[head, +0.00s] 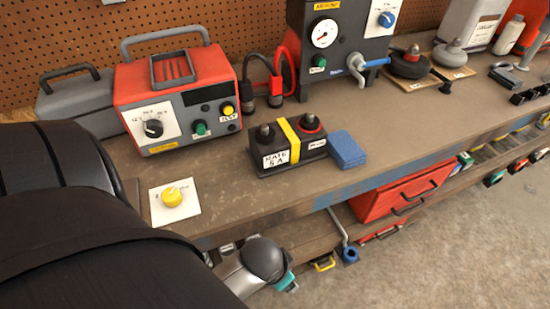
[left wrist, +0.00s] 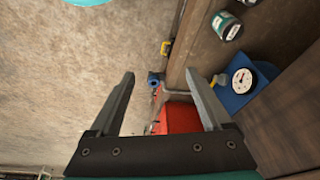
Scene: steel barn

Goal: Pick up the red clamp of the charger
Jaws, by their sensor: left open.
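The red charger (head: 175,100) stands on the bench at the back left in the head view. Right of it a black lead (head: 250,72) and a red lead (head: 293,62) loop up. The red clamp seems to be at the lower end of the red lead, but I cannot clearly separate it from the black one. A dark battery (head: 265,162) with a yellow strap sits in front of them. My left gripper (left wrist: 162,92) is open and empty in the left wrist view, below the bench top and well away from the clamps. My right gripper is not in view.
A blue pad (head: 347,149) lies against the battery's right side. A gauge unit (head: 335,45) stands behind. A yellow knob on a white card (head: 173,196) is near the front edge. A red drawer box (head: 400,195) sits below the bench. The bench front between card and battery is clear.

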